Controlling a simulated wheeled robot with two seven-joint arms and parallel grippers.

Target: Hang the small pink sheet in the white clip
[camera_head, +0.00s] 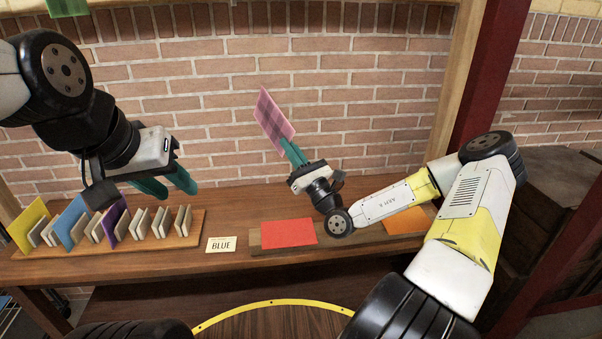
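The small pink sheet (272,118) is held up in front of the brick wall, tilted. My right gripper (292,152) is shut on its lower edge, with the sheet standing above the teal fingertips. My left gripper (170,186) is above the left part of the bench; its teal fingers look apart, with nothing seen between them. I cannot make out the white clip in this view.
A wooden rack (190,240) on the left holds yellow, blue and purple sheets (115,216) among several beige clips. A red sheet (288,233) and an orange sheet (404,220) lie on the bench. A green sheet (67,7) shows at upper left.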

